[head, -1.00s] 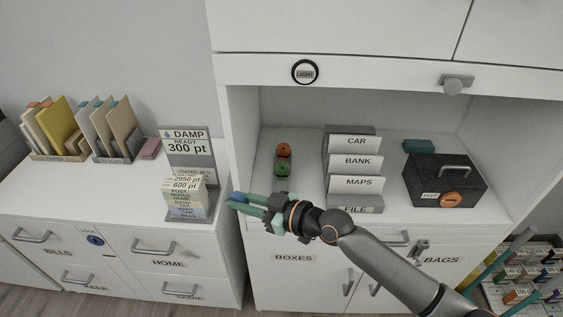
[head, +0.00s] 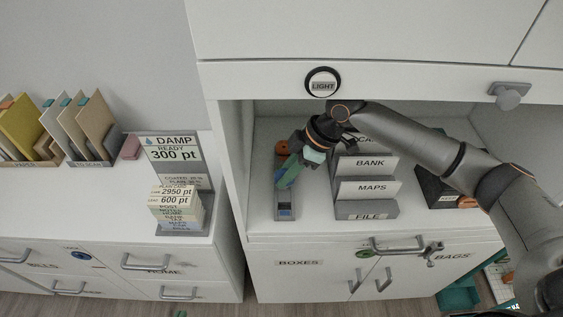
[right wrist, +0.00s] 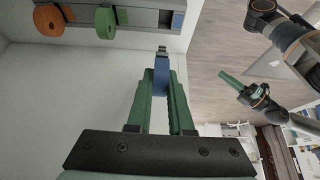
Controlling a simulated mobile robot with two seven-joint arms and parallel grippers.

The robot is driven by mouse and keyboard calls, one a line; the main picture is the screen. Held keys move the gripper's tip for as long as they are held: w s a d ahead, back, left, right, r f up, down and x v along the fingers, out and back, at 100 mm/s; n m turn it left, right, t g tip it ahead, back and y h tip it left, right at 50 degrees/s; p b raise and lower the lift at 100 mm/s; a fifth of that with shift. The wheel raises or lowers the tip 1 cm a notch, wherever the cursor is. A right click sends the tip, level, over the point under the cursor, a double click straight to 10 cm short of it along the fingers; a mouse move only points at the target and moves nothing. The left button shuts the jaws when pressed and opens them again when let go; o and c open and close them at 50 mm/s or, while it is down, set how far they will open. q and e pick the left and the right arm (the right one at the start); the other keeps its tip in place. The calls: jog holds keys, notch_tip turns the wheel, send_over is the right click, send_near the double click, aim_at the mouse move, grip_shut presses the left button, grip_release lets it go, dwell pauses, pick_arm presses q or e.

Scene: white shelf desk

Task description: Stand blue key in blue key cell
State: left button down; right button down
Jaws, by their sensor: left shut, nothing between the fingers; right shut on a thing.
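The blue key (right wrist: 161,75) is between the green fingers of my right gripper (right wrist: 160,92) in the right wrist view, its grey end pointing away from the gripper. In the head view my right gripper (head: 282,182) reaches over the key rack (head: 278,207) on the shelf and hides part of it. The blue key cell (head: 285,212) is at the rack's near end; its blue mark also shows in the right wrist view (right wrist: 177,21), apart from the key. My left gripper (right wrist: 233,82) is shut and empty, away from the shelf. At the head view's bottom edge only its green tip shows.
An orange key (head: 282,147) and a green key (right wrist: 105,22) stand in the rack. The file holder (head: 367,209) is close to its right, with the dark cash box (head: 436,188) beyond. The cubby's side wall is to the left. The shelf's front edge is just below the rack.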

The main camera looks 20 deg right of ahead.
aim_at(291, 185)
jog(key=shift+s+r, duration=0.1)
jog(key=shift+s, duration=0.15)
pick_arm(q)
jog(key=shift+s+f, duration=0.1)
jog(key=shift+s, duration=0.5)
